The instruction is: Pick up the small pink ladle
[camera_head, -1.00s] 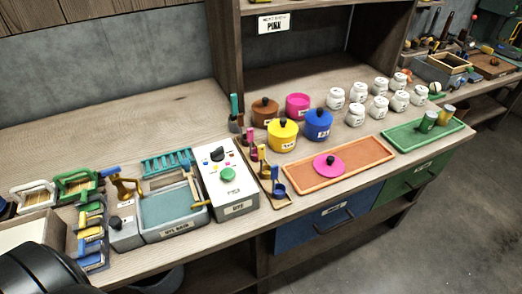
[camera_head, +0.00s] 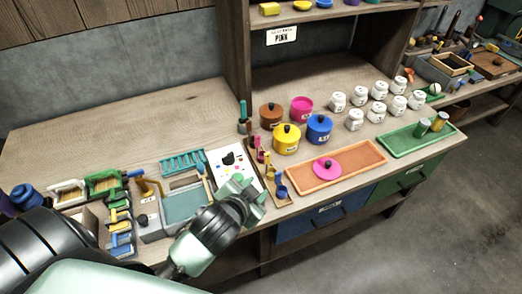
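A rack of small ladles (camera_head: 283,201) stands on the bench between the white box and the pots. A small pink ladle (camera_head: 256,142) shows near its back end, with yellow and blue ones in front of it. My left gripper (camera_head: 250,188) is over the front of the white box, just left of the rack and apart from the pink ladle. Its fingers are seen from behind, and whether they are open is unclear. No ladle shows in it. My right gripper is out of view.
Brown, pink, yellow (camera_head: 286,138) and blue pots stand right of the rack. An orange tray (camera_head: 362,160) holds a pink lid (camera_head: 327,168). A white box with a dial (camera_head: 228,158) and a teal tray (camera_head: 183,204) are on the left. Several white jars stand behind.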

